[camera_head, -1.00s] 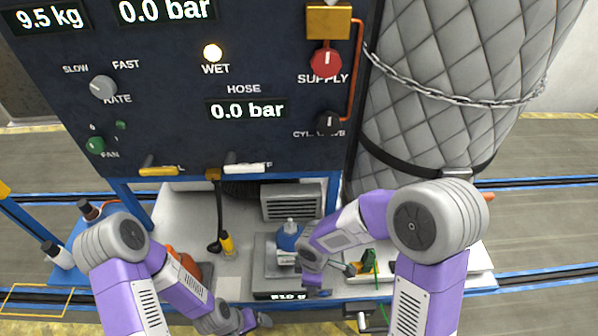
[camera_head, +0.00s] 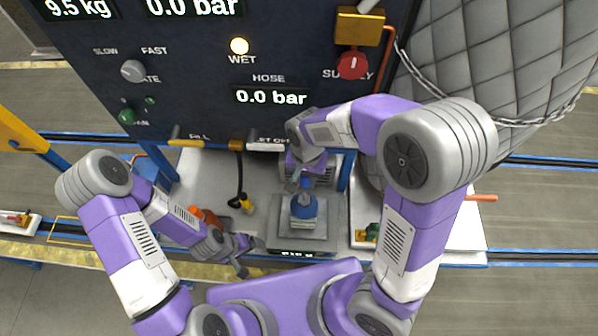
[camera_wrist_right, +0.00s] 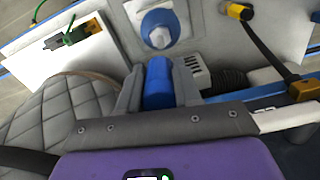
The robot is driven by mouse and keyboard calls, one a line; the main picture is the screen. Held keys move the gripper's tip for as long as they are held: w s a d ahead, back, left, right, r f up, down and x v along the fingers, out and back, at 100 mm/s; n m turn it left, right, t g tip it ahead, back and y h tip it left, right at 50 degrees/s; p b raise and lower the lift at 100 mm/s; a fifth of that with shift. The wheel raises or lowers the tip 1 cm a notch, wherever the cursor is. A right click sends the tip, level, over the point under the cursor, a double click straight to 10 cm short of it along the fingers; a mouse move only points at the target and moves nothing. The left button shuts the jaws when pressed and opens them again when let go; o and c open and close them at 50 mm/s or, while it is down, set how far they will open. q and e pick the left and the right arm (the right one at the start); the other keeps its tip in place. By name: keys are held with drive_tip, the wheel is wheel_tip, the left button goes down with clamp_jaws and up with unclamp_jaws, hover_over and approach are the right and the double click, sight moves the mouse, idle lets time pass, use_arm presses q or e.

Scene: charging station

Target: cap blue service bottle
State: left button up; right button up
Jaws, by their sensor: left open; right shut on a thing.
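The blue service bottle (camera_head: 303,209) stands upright on the grey scale plate (camera_head: 330,238). In the right wrist view the bottle (camera_wrist_right: 160,24) is beyond the fingers, with a pale neck on top. My right gripper (camera_head: 304,183) is just above and behind the bottle, partly hidden by its own wrist. In the right wrist view it is shut on a blue cylindrical piece, apparently the cap (camera_wrist_right: 158,84). There the cap appears apart from the bottle. My left gripper (camera_head: 245,258) is open and empty, low at the front, left of the scale.
The dark control panel (camera_head: 200,110) rises behind the bench. A black-and-yellow hose end (camera_head: 246,204) lies left of the scale. A quilted tank (camera_head: 470,60) stands at the right. A white tray (camera_head: 364,236) with small green and yellow items is right of the scale.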

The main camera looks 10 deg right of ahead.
drive_tip(key=shift+w, duration=0.1)
drive_tip(key=b, duration=0.5)
hover_over(304, 196)
drive_tip(key=shift+w+d+f, duration=0.1)
drive_tip(key=shift+w+f, duration=0.05)
drive_tip(key=shift+f, duration=2.8)
drive_tip(key=shift+f+b, duration=1.55)
drive_tip(key=shift+f, duration=0.75)
drive_tip(key=shift+s+f+b, duration=0.2)
drive_tip(key=shift+f+b, duration=0.2)
drive_tip(key=o, duration=1.1)
drive_tip(key=shift+r, duration=0.15)
